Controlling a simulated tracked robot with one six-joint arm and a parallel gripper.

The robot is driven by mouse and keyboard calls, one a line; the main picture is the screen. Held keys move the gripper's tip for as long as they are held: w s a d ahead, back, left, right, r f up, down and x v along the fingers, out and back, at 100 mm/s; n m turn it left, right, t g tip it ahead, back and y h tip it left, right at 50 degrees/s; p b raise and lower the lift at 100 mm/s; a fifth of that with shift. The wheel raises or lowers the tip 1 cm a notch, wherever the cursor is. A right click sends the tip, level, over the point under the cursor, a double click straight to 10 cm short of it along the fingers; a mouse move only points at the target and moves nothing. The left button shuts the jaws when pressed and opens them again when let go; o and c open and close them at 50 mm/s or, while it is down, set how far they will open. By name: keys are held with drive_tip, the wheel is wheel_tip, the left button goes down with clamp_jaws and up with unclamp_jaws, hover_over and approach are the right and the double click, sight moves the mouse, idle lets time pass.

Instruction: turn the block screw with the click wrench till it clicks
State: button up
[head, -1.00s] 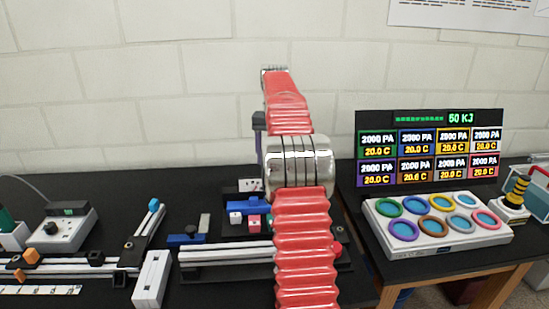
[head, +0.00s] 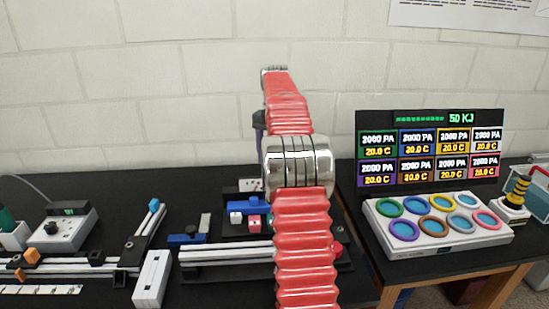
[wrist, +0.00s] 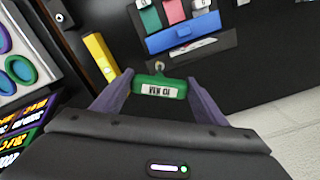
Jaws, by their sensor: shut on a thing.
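In the wrist view my gripper (wrist: 158,92) has its two purple-grey fingers closed on the sides of a green piece (wrist: 160,79) with a white label, its print upside down. I take this piece to be the click wrench. A small brass-coloured round end shows just beyond it. It is held over the dark bench, apart from the blue rack. In the head view my red arm hides most of the gripper and the wrench. Pale extrusion bars (head: 215,255) with small dark blocks lie on the bench. I cannot make out the block screw.
A blue rack (wrist: 183,33) with coloured pieces stands beyond the gripper, and a yellow bar (wrist: 100,57) lies to its left. In the head view a display panel (head: 430,147) and a white tray of coloured rings (head: 437,239) stand at right. A grey box (head: 63,230) stands at left.

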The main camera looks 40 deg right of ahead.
drive_tip(key=shift+f, duration=0.1)
drive_tip(key=shift+m, duration=0.8)
drive_tip(key=shift+a, duration=0.1)
drive_tip(key=shift+w+m, duration=0.1)
drive_tip(key=shift+m, duration=0.6)
drive_tip(key=shift+m, duration=0.8)
drive_tip(key=shift+m, duration=1)
